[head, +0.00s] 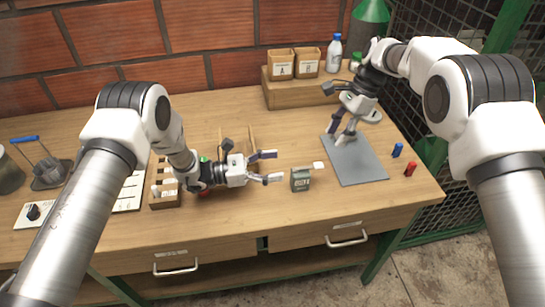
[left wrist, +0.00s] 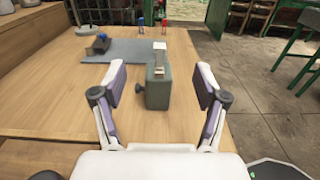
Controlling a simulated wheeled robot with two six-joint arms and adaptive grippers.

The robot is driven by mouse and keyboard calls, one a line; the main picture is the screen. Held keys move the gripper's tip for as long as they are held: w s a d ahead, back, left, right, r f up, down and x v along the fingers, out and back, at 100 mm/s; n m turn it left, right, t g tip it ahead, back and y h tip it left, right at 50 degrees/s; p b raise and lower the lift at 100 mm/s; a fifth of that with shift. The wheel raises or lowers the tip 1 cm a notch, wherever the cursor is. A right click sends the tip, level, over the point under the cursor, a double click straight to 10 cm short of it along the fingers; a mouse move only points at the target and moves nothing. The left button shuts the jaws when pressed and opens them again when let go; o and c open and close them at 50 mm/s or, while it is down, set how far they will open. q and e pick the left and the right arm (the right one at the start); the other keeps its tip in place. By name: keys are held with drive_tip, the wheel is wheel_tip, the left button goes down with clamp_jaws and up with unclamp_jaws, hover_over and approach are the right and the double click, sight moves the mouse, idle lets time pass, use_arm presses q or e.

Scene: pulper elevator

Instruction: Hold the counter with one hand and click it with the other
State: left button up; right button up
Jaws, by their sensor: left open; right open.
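The counter (head: 300,180) is a small grey-green box standing on the wooden table, with a knob on its side and a pale tab at its top. It also shows in the left wrist view (left wrist: 158,90), upright and ahead between the two spread fingers. My left gripper (head: 271,167) is open and empty, low over the table just left of the counter, its fingers pointing toward it. My right gripper (head: 339,133) is open and empty, above the grey mat (head: 360,168), behind and to the right of the counter.
A wooden step (head: 290,95) at the back holds two labelled boxes and a bottle (head: 334,56). A blue piece (head: 397,150) and a red piece (head: 410,169) stand right of the mat. A wooden rack (head: 163,198) stands left of my left gripper. The front table edge is near.

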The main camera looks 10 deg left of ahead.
sight(292, 173)
use_arm(q)
wheel_tip(292, 173, down, 5)
drive_tip(key=shift+r, duration=0.2)
drive_tip(key=x, duration=0.6)
drive_tip(key=shift+d+r, duration=0.15)
drive_tip(key=shift+d, duration=0.25)
drive_tip(key=shift+w+d, duration=0.2)
drive_tip(key=shift+d, duration=0.1)
use_arm(e)
drive_tip(key=shift+a, duration=0.15)
use_arm(q)
drive_tip(key=c, duration=1.3)
use_arm(e)
clamp_jaws()
